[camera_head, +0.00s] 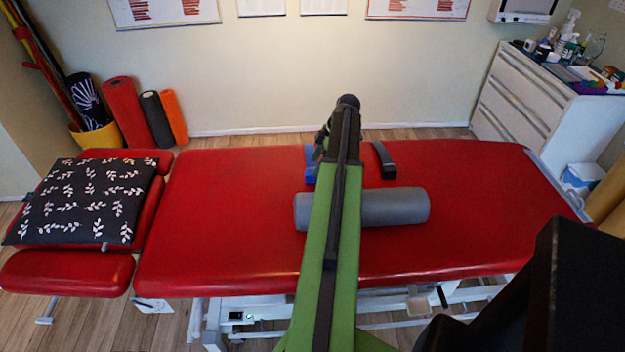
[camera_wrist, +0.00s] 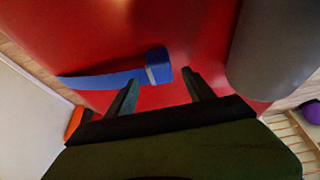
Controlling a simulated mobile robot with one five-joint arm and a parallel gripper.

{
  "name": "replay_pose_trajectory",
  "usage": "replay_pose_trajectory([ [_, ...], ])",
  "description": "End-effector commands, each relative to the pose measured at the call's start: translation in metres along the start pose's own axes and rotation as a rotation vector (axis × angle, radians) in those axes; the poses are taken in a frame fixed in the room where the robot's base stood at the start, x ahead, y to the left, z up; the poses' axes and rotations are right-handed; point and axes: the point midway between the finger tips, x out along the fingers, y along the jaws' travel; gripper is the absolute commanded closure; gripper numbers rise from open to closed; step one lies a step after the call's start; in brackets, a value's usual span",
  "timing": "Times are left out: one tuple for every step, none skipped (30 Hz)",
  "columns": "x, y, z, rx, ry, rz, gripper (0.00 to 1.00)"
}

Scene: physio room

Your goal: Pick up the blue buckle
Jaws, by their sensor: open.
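The blue buckle (camera_wrist: 157,60) lies on the red treatment table (camera_wrist: 200,25) at the end of a blue strap (camera_wrist: 105,80). In the head view the blue piece (camera_head: 311,168) shows just left of my arm, partly covered by it. In the wrist view my gripper (camera_wrist: 160,77) is open and empty. Its two fingers point toward the buckle, which appears just beyond the fingertips and between them. I cannot tell how high the fingers are above the table. In the head view the gripper is mostly hidden by my arm.
A grey roll (camera_head: 395,206) lies close by on the table, at right in the wrist view (camera_wrist: 275,50). A black piece (camera_head: 384,160) lies right of my arm. A patterned dark cushion (camera_head: 82,203) is at the left end. The table's right part is clear.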

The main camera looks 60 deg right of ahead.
Motion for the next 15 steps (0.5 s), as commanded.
replay_pose_trajectory([
  [0.013,0.000,0.002,-0.001,0.000,0.000,0.38],
  [0.019,0.000,0.002,-0.001,0.000,-0.001,0.38],
  [0.027,-0.001,0.002,-0.001,0.000,-0.001,0.38],
  [0.033,-0.001,0.002,-0.001,0.000,-0.001,0.38],
  [0.038,-0.001,0.002,0.000,0.000,-0.001,0.38],
  [0.044,-0.001,0.002,0.000,0.000,-0.001,0.38],
  [0.047,-0.001,0.002,0.000,0.000,-0.001,0.38],
  [0.048,-0.001,0.001,0.000,0.000,-0.001,0.38],
  [0.048,-0.001,0.001,0.000,0.000,-0.001,0.38],
  [0.047,0.000,0.000,0.000,0.000,0.000,0.38],
  [0.046,0.000,-0.001,0.001,0.000,0.000,0.38],
  [0.045,0.000,-0.001,0.001,0.000,0.000,0.38],
  [0.045,0.000,-0.001,0.001,0.000,0.000,0.38],
  [0.045,0.000,-0.001,0.001,0.000,0.000,0.38],
  [0.045,0.000,-0.001,0.001,0.000,0.000,0.41],
])
